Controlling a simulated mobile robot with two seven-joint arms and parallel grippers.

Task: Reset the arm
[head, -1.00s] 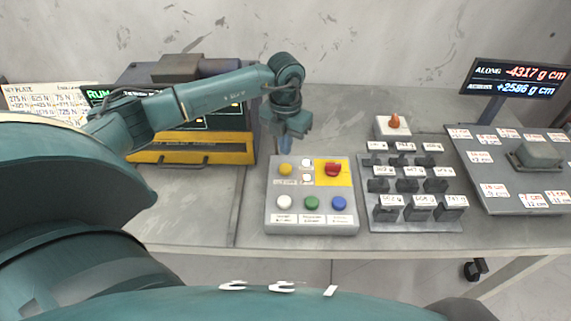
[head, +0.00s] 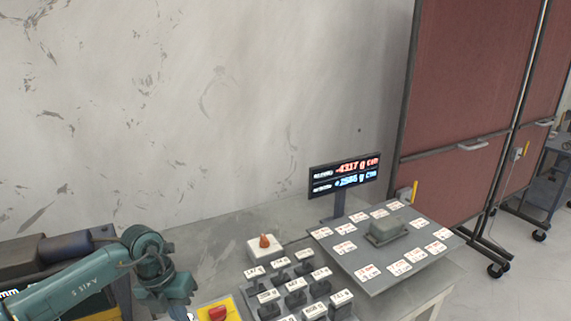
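My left arm (head: 85,285) reaches in from the lower left. Its gripper (head: 188,314) points down at the bottom edge, left of the red button (head: 218,313); the fingers are mostly cut off, so open or shut does not show. The red button sits on a yellow plate (head: 233,306) of the control box, which is largely below the frame. My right gripper is not in view. A white box with an orange-red knob (head: 264,241) stands behind the rack of dark weights (head: 295,285). The display (head: 344,174) reads about -4317 and +2586 g cm.
A tilted grey plate (head: 385,270) with white labels holds a grey block (head: 387,230) at the table's right. Dark equipment (head: 65,247) stands at left behind my arm. Red partition panels (head: 465,90) on wheels stand at right. The wall is behind the table.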

